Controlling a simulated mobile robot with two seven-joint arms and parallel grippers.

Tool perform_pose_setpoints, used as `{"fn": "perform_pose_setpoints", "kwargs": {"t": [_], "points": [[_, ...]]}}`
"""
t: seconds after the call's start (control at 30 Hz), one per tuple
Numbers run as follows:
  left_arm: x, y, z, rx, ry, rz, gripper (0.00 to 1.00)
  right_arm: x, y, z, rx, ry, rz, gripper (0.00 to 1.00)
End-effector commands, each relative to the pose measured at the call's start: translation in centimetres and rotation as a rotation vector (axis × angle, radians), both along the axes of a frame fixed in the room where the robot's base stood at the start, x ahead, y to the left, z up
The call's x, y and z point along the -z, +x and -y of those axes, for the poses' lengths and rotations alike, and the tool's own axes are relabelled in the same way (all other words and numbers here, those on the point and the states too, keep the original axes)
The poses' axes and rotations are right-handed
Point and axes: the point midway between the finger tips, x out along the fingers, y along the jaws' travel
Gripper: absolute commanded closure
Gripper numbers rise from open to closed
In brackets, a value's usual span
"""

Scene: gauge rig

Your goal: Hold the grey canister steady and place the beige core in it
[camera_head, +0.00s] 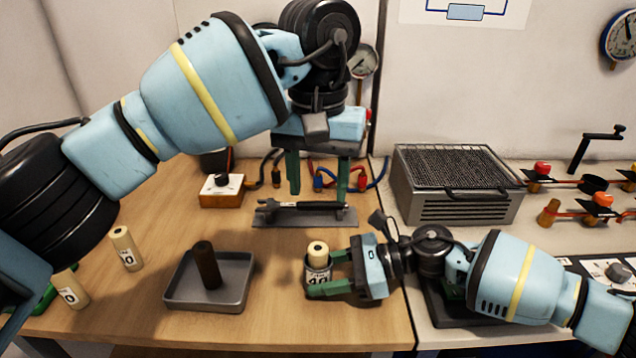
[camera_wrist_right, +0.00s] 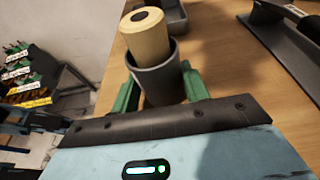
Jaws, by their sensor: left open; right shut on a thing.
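The grey canister (camera_head: 318,277) stands on the wooden table, right of the tray, with a label on its front; it also shows in the right wrist view (camera_wrist_right: 160,80). The beige core (camera_head: 318,250) is inside the canister's mouth, its upper part sticking out above the rim; the right wrist view shows it too (camera_wrist_right: 146,36). How deep it sits is hidden. My right gripper (camera_head: 326,273) is shut around the canister from the right. My left gripper (camera_head: 318,180) is open and empty, pointing down above and behind the canister, clear of the core.
A grey tray (camera_head: 180,297) holds an upright dark brown cylinder (camera_head: 207,265). Two labelled beige cylinders (camera_head: 126,248) (camera_head: 70,289) stand at the left. A wrench-like tool (camera_head: 300,207) lies on a grey plate behind the canister. A grey mesh-topped box (camera_head: 455,205) stands to the right.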

Motion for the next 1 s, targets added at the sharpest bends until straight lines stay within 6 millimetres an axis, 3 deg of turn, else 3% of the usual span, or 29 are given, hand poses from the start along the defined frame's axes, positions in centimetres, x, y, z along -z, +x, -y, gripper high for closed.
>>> {"fn": "perform_pose_setpoints", "kwargs": {"t": [0.03, 0.2, 0.57, 0.77, 1.0], "points": [[0.0, 0.0, 0.0, 0.0, 0.0, 0.0, 0.49, 0.0, 0.0, 0.0, 0.0, 0.0, 0.0, 0.52], [0.0, 0.0, 0.0, 0.0, 0.0, 0.0, 0.49, 0.0, 0.0, 0.0, 0.0, 0.0, 0.0, 0.3], [0.0, 0.0, 0.0, 0.0, 0.0, 0.0, 0.49, -0.1, 0.0, 0.4, 0.001, 0.0, 0.0, 0.29], [0.0, 0.0, 0.0, 0.0, 0.0, 0.0, 0.49, -0.9, 0.1, 3.1, 0.003, 0.0, 0.0, 0.29], [0.0, 0.0, 0.0, 0.0, 0.0, 0.0, 0.49, -2.3, 0.0, 7.7, 0.003, -0.001, -0.001, 0.29]]}}
